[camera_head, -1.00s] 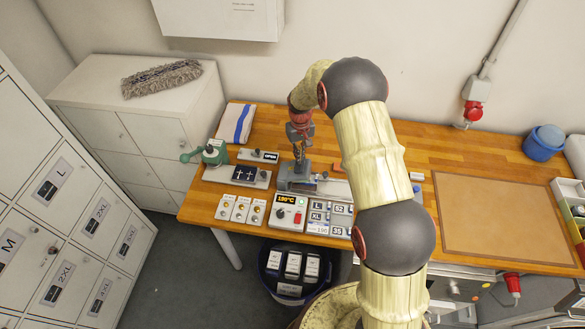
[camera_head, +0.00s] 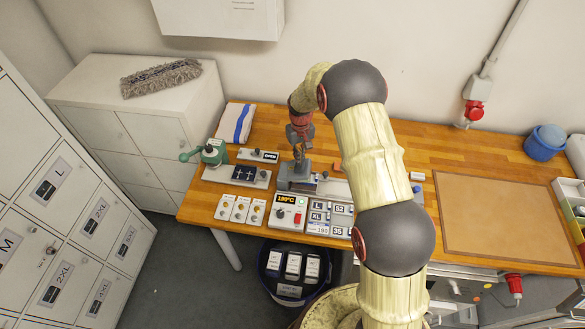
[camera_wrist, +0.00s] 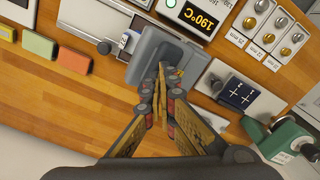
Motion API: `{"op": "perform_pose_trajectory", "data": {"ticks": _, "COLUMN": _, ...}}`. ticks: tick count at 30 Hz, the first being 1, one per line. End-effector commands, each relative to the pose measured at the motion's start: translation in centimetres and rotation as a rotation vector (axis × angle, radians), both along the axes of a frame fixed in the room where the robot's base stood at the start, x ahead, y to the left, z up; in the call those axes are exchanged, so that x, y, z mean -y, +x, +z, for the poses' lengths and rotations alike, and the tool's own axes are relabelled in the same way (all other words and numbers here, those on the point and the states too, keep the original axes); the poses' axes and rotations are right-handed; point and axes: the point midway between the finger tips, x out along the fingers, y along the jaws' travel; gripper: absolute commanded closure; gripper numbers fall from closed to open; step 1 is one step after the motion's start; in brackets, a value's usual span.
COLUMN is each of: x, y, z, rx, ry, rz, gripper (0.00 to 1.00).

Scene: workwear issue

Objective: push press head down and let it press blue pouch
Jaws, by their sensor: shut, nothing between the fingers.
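The grey press (camera_head: 297,178) stands near the front of the bench, left of my arm. In the wrist view its grey press head (camera_wrist: 150,45) lies directly under my fingertips. My gripper (camera_wrist: 161,75) is shut and empty, pointing down, its tips at or very near the top of the head; exact contact is unclear. In the head view my gripper (camera_head: 299,158) is over the press. I cannot make out a blue pouch for certain; whatever is under the head is hidden. A small blue-and-white bit (camera_wrist: 125,41) shows beside the head.
A controller reading 190°C (camera_head: 289,212) stands in front of the press. A dark blue piece with white crosses (camera_head: 246,173) and a green lever device (camera_head: 214,153) stand to the left. Colored blocks (camera_wrist: 73,60) lie near the press. A brown mat (camera_head: 508,218) lies at right.

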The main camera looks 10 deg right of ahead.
Motion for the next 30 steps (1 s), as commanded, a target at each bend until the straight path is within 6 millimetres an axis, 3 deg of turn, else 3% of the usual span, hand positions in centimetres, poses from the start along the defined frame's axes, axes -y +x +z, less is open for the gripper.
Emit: {"op": "perform_pose_trajectory", "data": {"ticks": 30, "x": 1.1, "y": -0.6, "z": -1.6, "rx": -0.003, "ry": 0.001, "rz": 0.000, "gripper": 1.00}}
